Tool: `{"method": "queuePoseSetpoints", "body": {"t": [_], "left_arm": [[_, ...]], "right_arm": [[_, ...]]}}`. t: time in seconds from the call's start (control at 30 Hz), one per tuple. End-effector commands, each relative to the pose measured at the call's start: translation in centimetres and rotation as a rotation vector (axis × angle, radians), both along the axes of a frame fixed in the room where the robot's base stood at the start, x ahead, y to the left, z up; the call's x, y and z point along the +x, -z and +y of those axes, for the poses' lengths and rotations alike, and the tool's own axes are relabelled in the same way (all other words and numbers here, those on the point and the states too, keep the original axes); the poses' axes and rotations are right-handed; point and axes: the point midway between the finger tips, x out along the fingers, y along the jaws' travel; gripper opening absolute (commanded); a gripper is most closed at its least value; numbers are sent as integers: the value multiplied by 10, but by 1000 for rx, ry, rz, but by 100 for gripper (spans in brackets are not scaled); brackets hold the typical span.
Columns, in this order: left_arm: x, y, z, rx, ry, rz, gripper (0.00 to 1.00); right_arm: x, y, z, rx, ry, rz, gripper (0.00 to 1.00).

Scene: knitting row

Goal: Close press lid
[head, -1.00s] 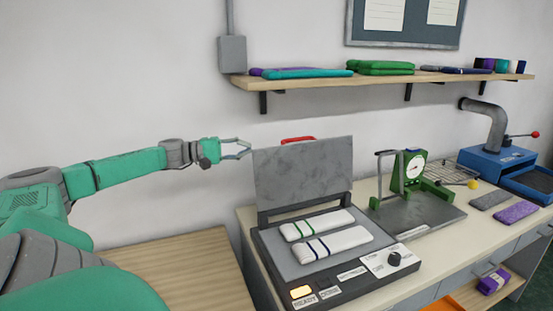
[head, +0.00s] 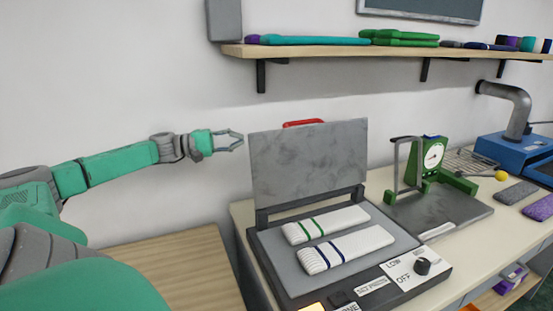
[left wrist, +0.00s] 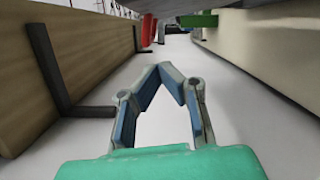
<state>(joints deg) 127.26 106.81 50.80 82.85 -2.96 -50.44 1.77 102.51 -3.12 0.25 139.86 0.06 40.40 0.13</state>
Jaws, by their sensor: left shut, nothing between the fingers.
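The press (head: 276,270) stands on the bench with its grey lid (head: 310,165) raised nearly upright at the back. A red handle (head: 303,123) shows at the lid's top edge. Two white knitted pieces, one with green stripes (head: 325,222) and one with blue stripes (head: 345,248), lie on the press bed. My left gripper (head: 241,140) is just left of the lid's upper left edge, apart from it in the picture. It is shut and empty; its fingertips meet in the left wrist view (left wrist: 166,68). My right gripper is out of view.
A wall shelf (head: 330,50) with folded knits runs above the press. A green dial gauge stand (head: 432,155) is right of the press, with a blue machine (head: 515,152) farther right. A wooden table (head: 185,265) stands left, its top bare. Brackets hang under the shelf.

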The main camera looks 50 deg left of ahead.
Motion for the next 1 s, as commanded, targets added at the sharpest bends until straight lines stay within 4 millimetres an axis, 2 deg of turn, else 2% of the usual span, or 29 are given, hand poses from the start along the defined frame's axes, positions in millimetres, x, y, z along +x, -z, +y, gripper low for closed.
{"method": "queuePoseSetpoints", "body": {"t": [0.07,0.23,0.37,0.47,0.9,1.0], "left_arm": [[1,17,2,-2,0,0,0],[1,35,5,-5,-1,2,0],[5,34,2,-4,1,0,0],[15,31,-6,-2,4,-1,0],[88,31,-48,0,3,3,0],[83,25,-59,-7,1,0,0]], "right_arm": [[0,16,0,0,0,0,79],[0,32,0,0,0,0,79],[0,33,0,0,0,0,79],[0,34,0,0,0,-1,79],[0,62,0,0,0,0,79],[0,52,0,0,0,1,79]]}}
